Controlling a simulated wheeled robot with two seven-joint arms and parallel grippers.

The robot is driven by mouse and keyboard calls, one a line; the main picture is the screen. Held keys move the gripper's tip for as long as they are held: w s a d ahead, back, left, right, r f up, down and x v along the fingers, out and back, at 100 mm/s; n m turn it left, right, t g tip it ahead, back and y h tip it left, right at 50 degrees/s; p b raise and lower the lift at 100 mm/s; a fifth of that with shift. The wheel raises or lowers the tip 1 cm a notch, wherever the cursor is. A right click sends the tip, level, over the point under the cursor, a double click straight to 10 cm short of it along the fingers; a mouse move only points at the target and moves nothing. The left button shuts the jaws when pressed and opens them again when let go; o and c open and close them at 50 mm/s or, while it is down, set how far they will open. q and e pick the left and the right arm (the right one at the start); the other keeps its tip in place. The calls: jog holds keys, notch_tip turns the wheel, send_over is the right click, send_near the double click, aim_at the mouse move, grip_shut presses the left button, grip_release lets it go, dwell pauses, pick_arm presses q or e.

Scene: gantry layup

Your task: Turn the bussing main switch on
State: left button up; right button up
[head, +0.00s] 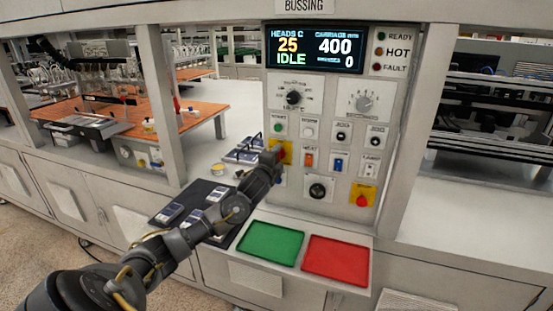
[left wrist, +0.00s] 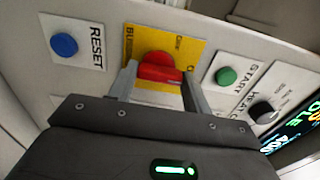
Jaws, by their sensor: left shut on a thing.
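The main switch is a red rotary handle (left wrist: 160,69) on a yellow plate (left wrist: 190,52), seen in the left wrist view. In the head view the yellow plate (head: 287,147) is at the left of the control panel, partly hidden behind my left gripper (head: 277,156). In the left wrist view the fingers of my left gripper (left wrist: 158,84) are on both sides of the red handle and shut on it. The lettering on the plate is partly covered, so I cannot read the handle's position. My right gripper is not in view.
The panel's display (head: 314,48) reads 25, IDLE, 400 and 0. A blue RESET button (left wrist: 64,44) and a green START button (left wrist: 226,76) flank the switch. A red emergency knob (head: 362,200) is lower right. A green tray (head: 270,243) and a red tray (head: 336,259) lie below.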

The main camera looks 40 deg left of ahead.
pick_arm(q)
jog(key=o, duration=1)
jog(key=shift+b+v, duration=2.1)
jog(key=shift+v, duration=3.25)
